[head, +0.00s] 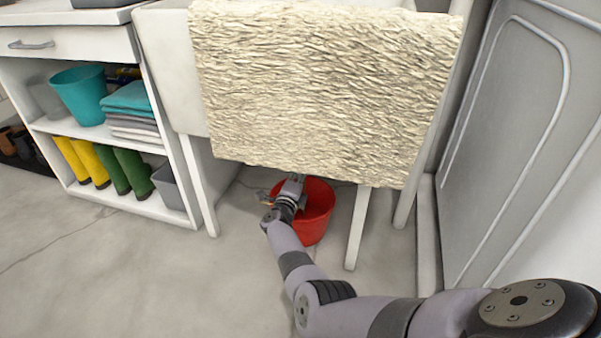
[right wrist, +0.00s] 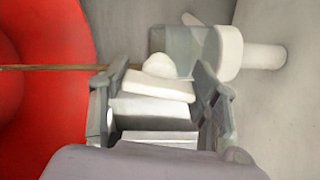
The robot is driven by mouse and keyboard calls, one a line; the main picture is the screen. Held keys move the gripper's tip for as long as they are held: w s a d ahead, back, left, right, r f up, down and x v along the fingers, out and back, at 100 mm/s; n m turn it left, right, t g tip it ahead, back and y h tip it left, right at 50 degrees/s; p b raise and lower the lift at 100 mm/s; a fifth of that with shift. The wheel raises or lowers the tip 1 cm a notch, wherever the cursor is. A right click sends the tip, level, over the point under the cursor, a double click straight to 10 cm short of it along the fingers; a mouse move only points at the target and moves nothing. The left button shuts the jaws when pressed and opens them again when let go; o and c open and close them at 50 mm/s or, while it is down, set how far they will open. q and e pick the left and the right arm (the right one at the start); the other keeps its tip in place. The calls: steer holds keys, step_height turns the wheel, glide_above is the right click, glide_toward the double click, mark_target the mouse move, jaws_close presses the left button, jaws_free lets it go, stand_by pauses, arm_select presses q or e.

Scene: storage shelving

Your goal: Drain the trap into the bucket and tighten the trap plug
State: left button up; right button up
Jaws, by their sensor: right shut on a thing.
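The red bucket (head: 318,212) stands on the floor under the sink; its red wall (right wrist: 45,60) fills the left of the right wrist view. The trap (right wrist: 182,45) shows there as a clear cup with a white collar and pipe. A white piece with a rounded end, apparently the trap plug (right wrist: 160,88), sits between the fingers of my right gripper (right wrist: 163,76), which is shut on it. In the head view my right gripper (head: 290,188) is by the bucket, partly hidden by its own arm. My left gripper is not in view. Any water is not visible.
A cream textured sheet (head: 325,85) hangs over the sink front and hides what is behind it. Sink legs (head: 358,228) flank the bucket. Shelving (head: 120,205) with boots and towels stands left, a grey panel (head: 530,130) right.

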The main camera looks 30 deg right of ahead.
steer(key=shift+n, duration=0.3)
steer(key=o, duration=0.8)
steer(key=shift+c, duration=0.2)
steer(key=o, duration=0.4)
